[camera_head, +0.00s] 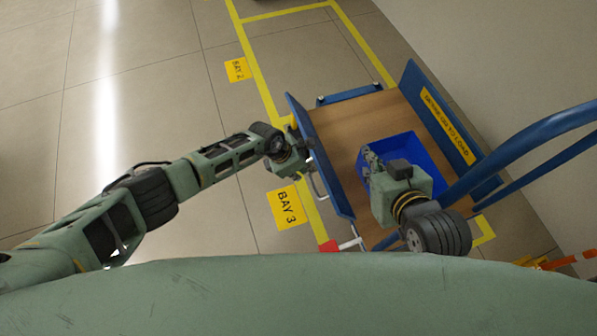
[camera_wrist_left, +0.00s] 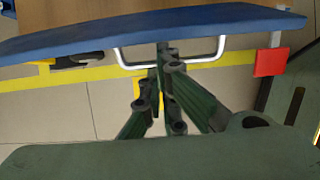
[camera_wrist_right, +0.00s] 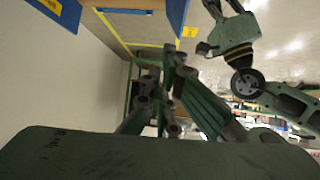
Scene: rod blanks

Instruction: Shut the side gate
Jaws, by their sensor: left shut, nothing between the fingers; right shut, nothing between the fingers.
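The side gate (camera_head: 322,160) is a blue panel along the left edge of a cart in the head view. It stands raised beside the wooden deck; I cannot tell whether it is fully closed. Its white handle (camera_wrist_left: 172,62) shows in the left wrist view. A red-ended white latch part (camera_head: 346,244) is by the gate's near end. My left gripper (camera_head: 303,152) is shut and empty at the gate's outer face, with its fingertips (camera_wrist_left: 163,62) by the handle; contact is unclear. My right gripper (camera_head: 370,158) is shut and empty above the blue bin on the deck.
The blue bin (camera_head: 437,165) sits on the wooden deck (camera_head: 340,125). A blue panel with a yellow label (camera_head: 445,125) stands along the cart's right side, near the wall. Blue push rails (camera_head: 530,138) rise at right. Floor left of the cart is clear, with yellow bay markings (camera_head: 287,207).

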